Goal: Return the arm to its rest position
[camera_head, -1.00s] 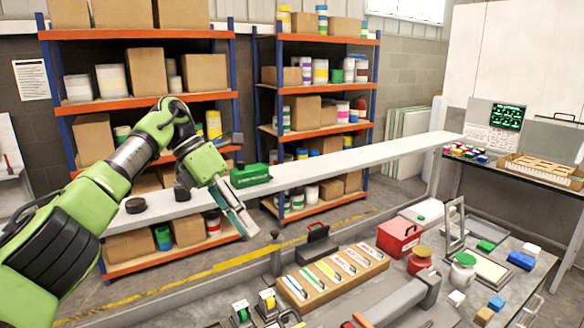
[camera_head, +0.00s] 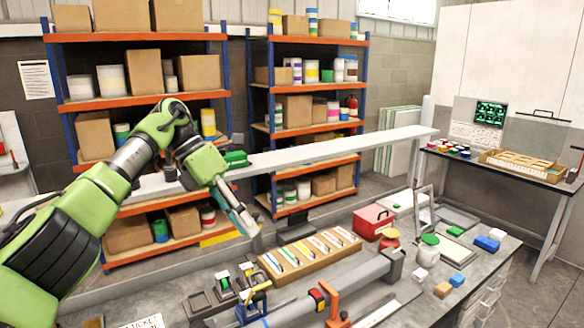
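My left arm comes in from the left in the head view, bent at the elbow, with its forearm hanging down to the right. My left gripper (camera_head: 242,220) points down and to the right, in front of the long pale shelf board and short of the workbench. No object shows in it. I cannot tell whether its narrow fingers are open or shut. My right gripper is not in view.
The workbench holds a wooden tray of tools (camera_head: 310,254), a red box (camera_head: 373,221), a jar with a green lid (camera_head: 428,250) and orange clamps (camera_head: 331,303) on a grey bar. A long pale board (camera_head: 330,148) runs behind. Orange-shelved racks (camera_head: 150,96) stand at the back.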

